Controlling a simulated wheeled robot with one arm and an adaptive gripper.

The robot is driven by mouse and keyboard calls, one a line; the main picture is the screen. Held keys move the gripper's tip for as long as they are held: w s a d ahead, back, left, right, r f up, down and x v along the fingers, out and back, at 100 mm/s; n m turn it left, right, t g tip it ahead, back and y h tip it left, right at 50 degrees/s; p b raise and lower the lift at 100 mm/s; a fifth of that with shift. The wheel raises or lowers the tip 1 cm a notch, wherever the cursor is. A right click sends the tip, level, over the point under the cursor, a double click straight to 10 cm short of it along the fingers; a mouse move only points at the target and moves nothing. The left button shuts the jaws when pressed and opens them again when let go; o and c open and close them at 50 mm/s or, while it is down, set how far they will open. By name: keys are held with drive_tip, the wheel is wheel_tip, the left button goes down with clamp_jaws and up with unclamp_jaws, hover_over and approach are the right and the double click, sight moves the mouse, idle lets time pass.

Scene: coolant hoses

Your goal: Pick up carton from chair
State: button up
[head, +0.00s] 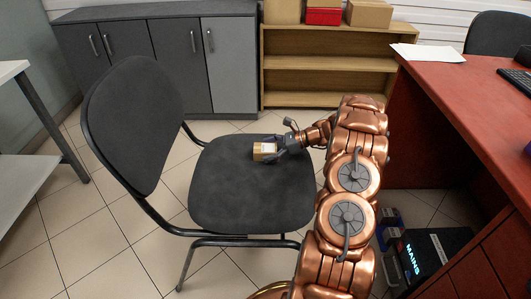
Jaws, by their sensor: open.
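The carton (265,151) is a small tan box with a pale patch on it. It sits on the seat of the dark grey chair (235,195), towards the back right part of the seat. My copper arm reaches in from the right. My gripper (278,147) is open at the carton's right side, very near it. I cannot tell whether the fingers touch the carton. The fingertips are small in this view and partly overlap the carton.
The chair's backrest (135,120) rises on the left. A red desk (470,110) stands on the right, with a dark box marked MAINS (437,255) on the floor below. Grey cabinets (160,60) and a wooden shelf (330,75) with boxes line the back.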

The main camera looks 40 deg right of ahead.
drive_tip(key=c, duration=1.3)
drive_tip(key=shift+o, duration=0.2)
drive_tip(key=shift+r, duration=0.1)
